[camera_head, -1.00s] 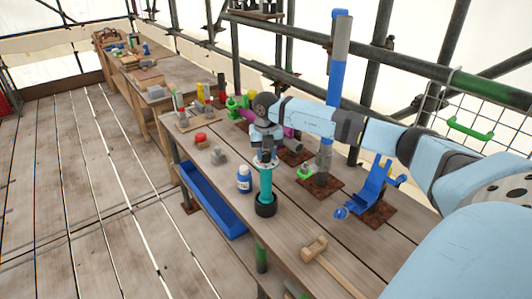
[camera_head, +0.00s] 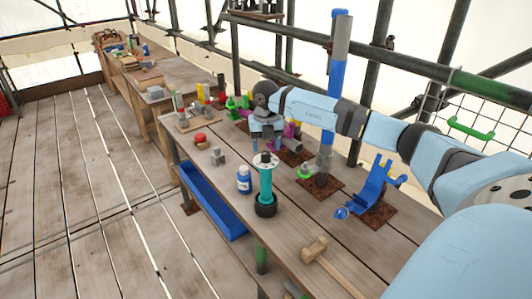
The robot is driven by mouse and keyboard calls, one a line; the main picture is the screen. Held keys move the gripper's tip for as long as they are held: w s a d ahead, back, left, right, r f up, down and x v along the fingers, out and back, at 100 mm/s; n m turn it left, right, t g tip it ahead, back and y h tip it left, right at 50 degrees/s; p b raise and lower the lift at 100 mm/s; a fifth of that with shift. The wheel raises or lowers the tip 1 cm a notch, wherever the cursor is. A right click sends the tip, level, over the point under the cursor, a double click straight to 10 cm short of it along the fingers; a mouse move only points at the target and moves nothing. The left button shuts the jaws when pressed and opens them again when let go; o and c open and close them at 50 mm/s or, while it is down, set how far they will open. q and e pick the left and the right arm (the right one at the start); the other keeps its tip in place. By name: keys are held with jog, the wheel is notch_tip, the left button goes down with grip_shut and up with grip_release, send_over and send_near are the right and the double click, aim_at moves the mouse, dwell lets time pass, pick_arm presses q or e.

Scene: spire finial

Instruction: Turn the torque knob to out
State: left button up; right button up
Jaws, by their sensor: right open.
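A teal upright cylinder (camera_head: 265,187) with a black ring base stands on the near workbench. A pale round dial (camera_head: 266,161) with a small dark knob (camera_head: 266,157) sits on its top; this looks like the torque knob. Its setting is too small to read. My right gripper (camera_head: 267,146) is open, just above the knob and apparently clear of it. My left gripper is not in view.
A wooden mallet (camera_head: 315,249) lies in front. A blue bracket (camera_head: 375,184) and a tall blue-grey post (camera_head: 333,85) stand to the right on rusty plates.

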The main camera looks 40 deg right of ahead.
aim_at(266, 153)
notch_tip(266, 153, up, 11)
jog(key=b, duration=0.1)
jog(key=shift+f, duration=0.25)
dwell(0.5)
